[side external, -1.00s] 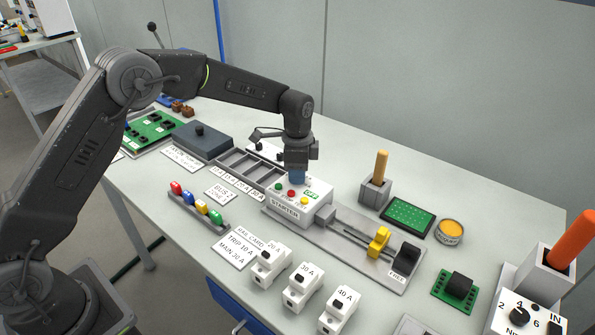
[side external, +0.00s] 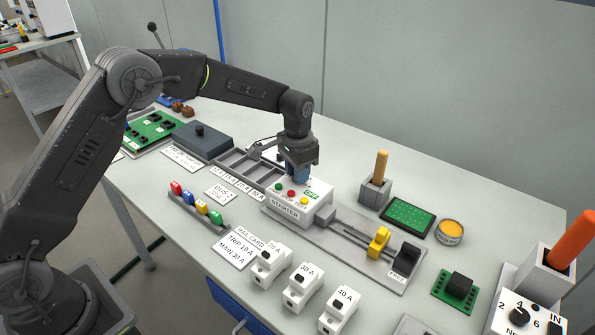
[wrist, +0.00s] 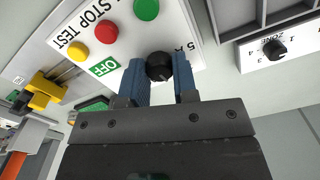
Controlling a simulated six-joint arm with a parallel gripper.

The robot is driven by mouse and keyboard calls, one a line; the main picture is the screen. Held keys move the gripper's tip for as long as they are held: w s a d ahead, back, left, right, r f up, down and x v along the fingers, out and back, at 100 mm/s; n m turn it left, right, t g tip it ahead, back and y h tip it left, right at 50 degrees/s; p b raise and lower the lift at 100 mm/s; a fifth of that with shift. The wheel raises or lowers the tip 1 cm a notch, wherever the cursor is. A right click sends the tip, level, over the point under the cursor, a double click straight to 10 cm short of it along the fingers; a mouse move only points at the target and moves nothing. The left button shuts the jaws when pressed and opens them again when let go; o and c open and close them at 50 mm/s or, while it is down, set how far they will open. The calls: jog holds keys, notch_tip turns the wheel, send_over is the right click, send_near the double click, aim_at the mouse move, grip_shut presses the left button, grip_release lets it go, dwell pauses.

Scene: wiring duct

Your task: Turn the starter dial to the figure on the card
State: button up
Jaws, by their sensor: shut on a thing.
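The starter (side external: 290,208) is a white box with green, red and yellow buttons and a green OFF label. In the wrist view its black dial (wrist: 159,67) sits between my gripper's blue fingertips (wrist: 160,82), which are shut on it. The figure 5 A shows beside the dial; its other figures and pointer are hidden or unclear. In the side view my gripper (side external: 296,175) points down over the back of the starter and hides the dial. A white card (side external: 240,248) in front of the starter reads TRIP 10 A, MAIN 30 A.
A rail (side external: 350,242) with a yellow clip (side external: 378,242) and a black block (side external: 405,257) runs right from the starter. White breakers (side external: 304,287) stand in front. Grey compartments (side external: 243,168) lie left behind. A small zone dial (wrist: 274,48) is nearby.

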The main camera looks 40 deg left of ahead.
jog(key=shift+n, duration=2.2)
jog(key=o, duration=0.9)
jog(key=shift+o, duration=0.2)
notch_tip(320, 180, up, 14)
jog(key=shift+f, duration=0.1)
